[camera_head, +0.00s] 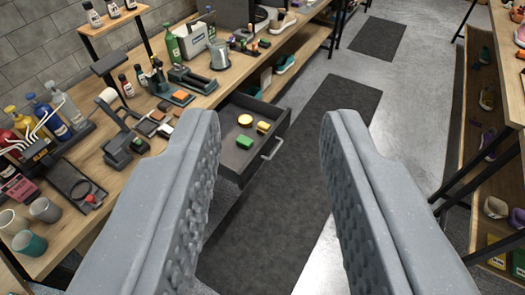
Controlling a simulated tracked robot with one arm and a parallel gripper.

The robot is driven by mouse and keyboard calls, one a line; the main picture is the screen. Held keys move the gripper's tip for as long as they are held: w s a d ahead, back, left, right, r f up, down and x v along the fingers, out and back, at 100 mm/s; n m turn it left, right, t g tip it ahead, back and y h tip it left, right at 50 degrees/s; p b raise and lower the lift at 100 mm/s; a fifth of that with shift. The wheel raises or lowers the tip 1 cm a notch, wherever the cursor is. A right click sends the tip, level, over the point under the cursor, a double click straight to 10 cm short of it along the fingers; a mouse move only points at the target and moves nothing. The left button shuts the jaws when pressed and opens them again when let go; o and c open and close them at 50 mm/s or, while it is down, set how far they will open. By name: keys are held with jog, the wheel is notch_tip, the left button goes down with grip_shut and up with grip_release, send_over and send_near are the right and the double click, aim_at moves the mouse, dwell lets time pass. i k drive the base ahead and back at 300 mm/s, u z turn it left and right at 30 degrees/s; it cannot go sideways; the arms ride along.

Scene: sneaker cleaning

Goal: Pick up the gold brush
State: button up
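My gripper (272,122) is open and empty, its two grey studded fingers wide apart in the foreground. Between the fingertips and farther off, an open dark drawer (279,136) sticks out from the workbench. In it lie a round yellow piece (245,120), a small yellow block-like piece (263,127) and a green block-like piece (244,142). The yellow pieces are the closest match to a gold brush, but they are too small to tell which is a brush. The gripper touches none of them.
The wooden workbench (205,98) on the left is crowded with bottles, tools and cups (29,243). Dark mats (330,120) lie on the clear grey floor. A shelving bench (508,90) with shoes stands on the right.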

aim_at(262, 129)
jog(key=u, duration=0.05)
jog(key=i, duration=1)
jog(key=z, duration=0.05)
